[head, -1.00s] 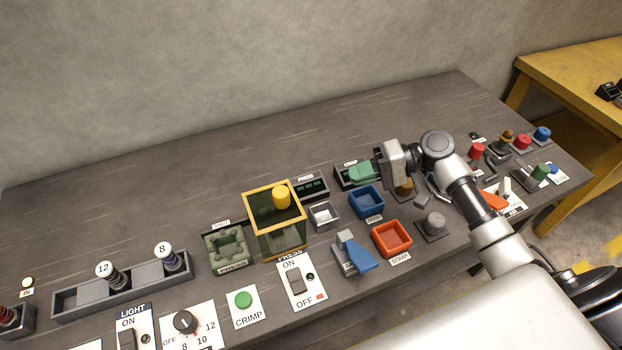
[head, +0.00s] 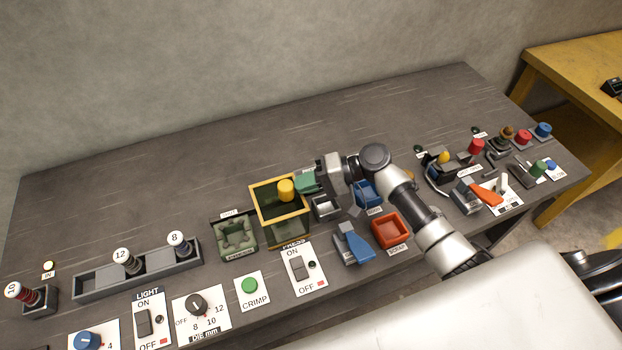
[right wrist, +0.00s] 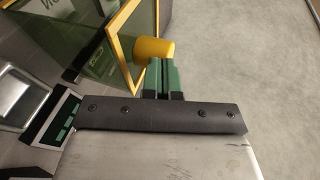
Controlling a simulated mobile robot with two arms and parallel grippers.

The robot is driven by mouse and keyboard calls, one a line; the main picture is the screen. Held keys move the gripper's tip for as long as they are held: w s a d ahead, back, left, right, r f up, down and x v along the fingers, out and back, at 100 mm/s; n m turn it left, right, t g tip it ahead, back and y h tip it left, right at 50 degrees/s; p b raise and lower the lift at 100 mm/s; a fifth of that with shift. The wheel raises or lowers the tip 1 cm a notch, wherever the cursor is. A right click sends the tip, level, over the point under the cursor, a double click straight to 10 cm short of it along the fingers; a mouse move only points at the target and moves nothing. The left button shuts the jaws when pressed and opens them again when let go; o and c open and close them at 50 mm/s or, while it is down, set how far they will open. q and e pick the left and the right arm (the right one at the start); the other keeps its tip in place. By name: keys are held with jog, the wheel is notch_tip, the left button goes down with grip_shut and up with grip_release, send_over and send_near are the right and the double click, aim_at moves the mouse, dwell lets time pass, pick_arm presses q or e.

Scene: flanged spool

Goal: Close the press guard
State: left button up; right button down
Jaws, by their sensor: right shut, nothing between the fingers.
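The press guard (head: 262,213) is a yellow-framed box with dark see-through panels, standing behind the PRESS label near the middle of the bench. A yellow knob (head: 286,190) sits at its upper right. My right gripper (head: 304,183) has green fingers, shut and empty, just right of the knob. In the right wrist view, the fingertips (right wrist: 162,73) are close below the knob (right wrist: 154,50), and the guard's yellow frame (right wrist: 126,45) slants past on the left. I cannot tell whether they touch. My left gripper is not in view.
A green ribbed nest (head: 236,238) is left of the guard. The PRESS switch (head: 298,267) is in front. The bench behind is clear.

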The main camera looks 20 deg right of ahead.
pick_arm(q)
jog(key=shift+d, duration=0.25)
pick_arm(e)
jog(key=a, duration=1.3)
jog(key=shift+s, duration=0.3)
